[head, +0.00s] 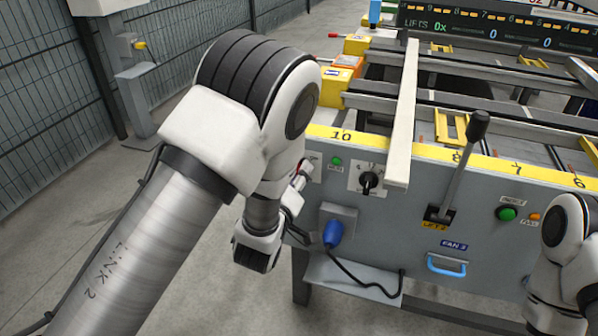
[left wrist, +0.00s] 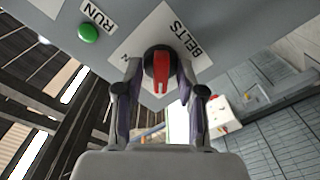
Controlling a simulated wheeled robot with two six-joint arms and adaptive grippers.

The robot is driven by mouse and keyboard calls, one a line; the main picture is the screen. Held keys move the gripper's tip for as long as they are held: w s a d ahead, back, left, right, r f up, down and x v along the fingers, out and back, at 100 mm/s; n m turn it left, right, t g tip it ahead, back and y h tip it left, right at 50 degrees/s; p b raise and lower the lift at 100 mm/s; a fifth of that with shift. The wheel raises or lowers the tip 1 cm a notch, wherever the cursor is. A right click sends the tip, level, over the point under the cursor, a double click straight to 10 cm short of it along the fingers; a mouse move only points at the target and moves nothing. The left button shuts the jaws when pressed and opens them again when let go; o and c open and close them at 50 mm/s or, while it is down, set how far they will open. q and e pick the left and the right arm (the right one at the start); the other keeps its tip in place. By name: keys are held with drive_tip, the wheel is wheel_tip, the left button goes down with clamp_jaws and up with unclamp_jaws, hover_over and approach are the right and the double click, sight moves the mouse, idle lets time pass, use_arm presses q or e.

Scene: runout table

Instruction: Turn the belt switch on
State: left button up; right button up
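The belt switch (left wrist: 161,72) is a round dark knob with a red handle bar, on a white plate marked BELTS in the left wrist view. My left gripper (left wrist: 160,68) has its fingers on either side of the knob, apart, and it looks open; I cannot tell whether a finger touches. In the head view my left gripper (head: 302,178) is in front of the panel's left end, largely covering the switch and its plate (head: 315,168). My right gripper is out of view; only part of my right arm shows at the right edge.
A green RUN light (head: 337,160) sits beside the switch plate, then a black rotary knob (head: 370,180). Below is a blue plug (head: 333,233) with a cable. A tall lever (head: 463,160) stands out farther right. A mesh fence (head: 45,110) stands left.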

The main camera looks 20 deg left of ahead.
use_arm(q)
clamp_jaws()
drive_tip(key=shift+m, duration=0.4)
drive_tip(key=m, duration=1.7)
drive_tip(key=shift+a, duration=0.1)
idle(0.4)
